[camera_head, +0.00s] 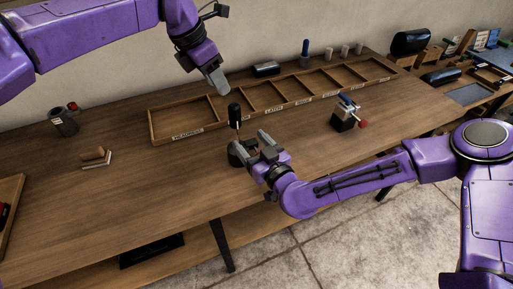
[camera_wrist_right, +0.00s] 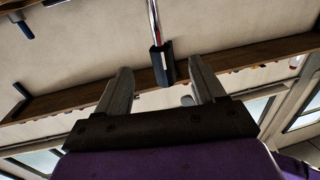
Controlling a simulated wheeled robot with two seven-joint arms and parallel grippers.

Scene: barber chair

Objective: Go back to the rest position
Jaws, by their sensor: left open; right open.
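My left gripper (camera_head: 216,85) hangs above the back of the wooden workbench (camera_head: 190,185), over the divided wooden tray (camera_head: 232,119), with nothing seen in it. My right gripper (camera_head: 256,152) is low over the bench's front part, its fingers spread.
A small vise-like block (camera_head: 344,120) with a red knob stands to the right. A dark cylinder (camera_head: 64,122) and a small wooden piece (camera_head: 94,155) lie at left. Tools and blocks crowd the far right.

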